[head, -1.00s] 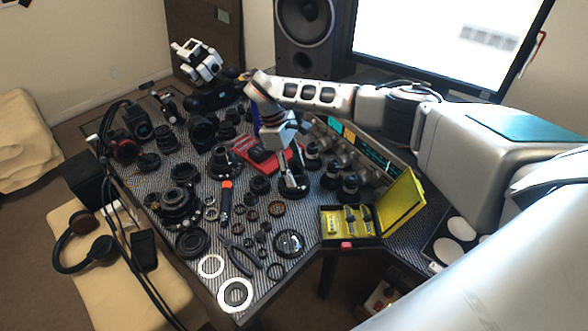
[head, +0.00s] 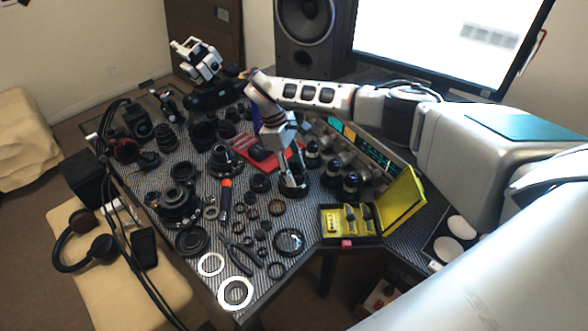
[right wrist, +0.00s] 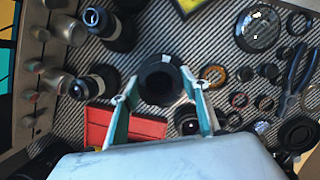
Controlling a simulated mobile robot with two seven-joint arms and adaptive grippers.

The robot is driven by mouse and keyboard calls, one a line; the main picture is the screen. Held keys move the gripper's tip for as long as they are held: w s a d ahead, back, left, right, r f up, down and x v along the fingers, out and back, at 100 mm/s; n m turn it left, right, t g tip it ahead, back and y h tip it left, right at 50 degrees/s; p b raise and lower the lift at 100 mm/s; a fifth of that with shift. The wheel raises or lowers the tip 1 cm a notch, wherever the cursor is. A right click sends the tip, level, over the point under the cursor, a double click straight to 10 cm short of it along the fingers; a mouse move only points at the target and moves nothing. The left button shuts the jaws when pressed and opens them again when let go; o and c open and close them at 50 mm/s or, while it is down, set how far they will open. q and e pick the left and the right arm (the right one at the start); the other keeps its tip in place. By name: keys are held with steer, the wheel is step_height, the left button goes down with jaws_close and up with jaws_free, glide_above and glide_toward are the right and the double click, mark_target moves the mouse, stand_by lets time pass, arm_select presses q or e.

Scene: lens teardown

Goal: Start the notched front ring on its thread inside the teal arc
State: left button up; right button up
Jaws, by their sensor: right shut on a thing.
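My right gripper (head: 293,187) points down at the bench, with its fingers on either side of a dark round piece (head: 292,193). In the right wrist view the two teal-sided fingers (right wrist: 160,98) are shut on this piece, which looks like the notched front ring (right wrist: 160,82). It has a wide black rim and a darker centre. Its notches and any thread beneath it cannot be made out. I cannot pick out the teal arc, and I cannot tell whether the ring is seated or tilted. My left gripper is not in view.
A red tray (head: 257,156) lies close behind the gripper. Dark lens barrels (head: 350,183) stand to its right, near a yellow open case (head: 398,200).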

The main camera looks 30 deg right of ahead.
steer(key=shift+c, duration=0.2)
steer(key=o, duration=1)
steer(key=shift+o, duration=0.2)
steer(key=v, duration=1.2)
steer(key=shift+s, duration=0.1)
